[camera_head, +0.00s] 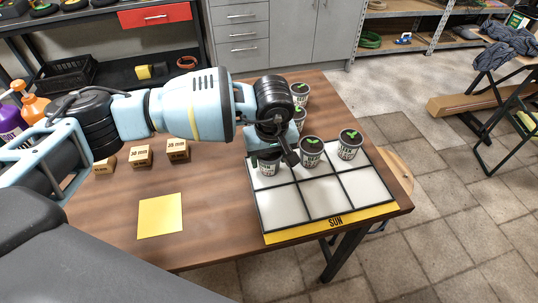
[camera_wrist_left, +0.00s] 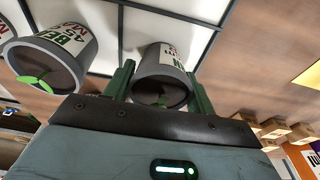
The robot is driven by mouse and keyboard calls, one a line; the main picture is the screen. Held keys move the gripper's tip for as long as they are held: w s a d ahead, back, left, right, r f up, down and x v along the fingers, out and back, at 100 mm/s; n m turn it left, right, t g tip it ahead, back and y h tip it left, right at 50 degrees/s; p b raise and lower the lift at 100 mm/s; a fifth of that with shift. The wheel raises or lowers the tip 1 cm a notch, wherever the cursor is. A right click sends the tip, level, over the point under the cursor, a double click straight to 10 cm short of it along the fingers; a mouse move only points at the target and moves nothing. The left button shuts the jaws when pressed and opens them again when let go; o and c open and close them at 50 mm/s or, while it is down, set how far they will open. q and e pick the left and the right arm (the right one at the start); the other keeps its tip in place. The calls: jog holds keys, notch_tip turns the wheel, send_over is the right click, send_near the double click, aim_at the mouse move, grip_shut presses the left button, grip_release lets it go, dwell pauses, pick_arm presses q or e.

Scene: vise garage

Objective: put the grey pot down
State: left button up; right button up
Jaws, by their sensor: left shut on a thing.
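My left gripper (camera_head: 272,157) is shut on a grey pot (camera_head: 268,168) with a white label. The pot is at the back left cell of the white grid tray (camera_head: 325,199), partly hidden by the gripper. I cannot tell whether its base touches the tray. In the left wrist view this pot (camera_wrist_left: 164,72) sits between the two green fingers of the gripper (camera_wrist_left: 160,90), with a small sprout inside. Two similar pots, a middle one (camera_head: 311,153) and a right one (camera_head: 349,147), stand in the back row beside it. My right gripper is not in view.
Two more pots (camera_head: 300,92) (camera_head: 298,120) stand behind the tray. The front row of cells is empty, before a yellow SUN strip (camera_head: 335,222). Wooden blocks (camera_head: 141,156) and a yellow square (camera_head: 160,215) lie on the left of the table. Spray bottles (camera_head: 35,105) stand at the far left.

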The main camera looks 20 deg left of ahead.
aim_at(271, 157)
pick_arm(q)
jog(key=shift+f, duration=0.1)
jog(key=o, duration=0.6)
jog(key=shift+f, duration=0.1)
jog(key=o, duration=0.4)
jog(key=shift+o, duration=0.2)
jog(key=r, duration=0.4)
jog(key=s+r, duration=0.1)
jog(key=r, duration=0.3)
jog(key=d+r, duration=0.1)
jog(key=r, duration=0.3)
jog(key=shift+s+r, duration=0.2)
jog(key=shift+s, duration=0.05)
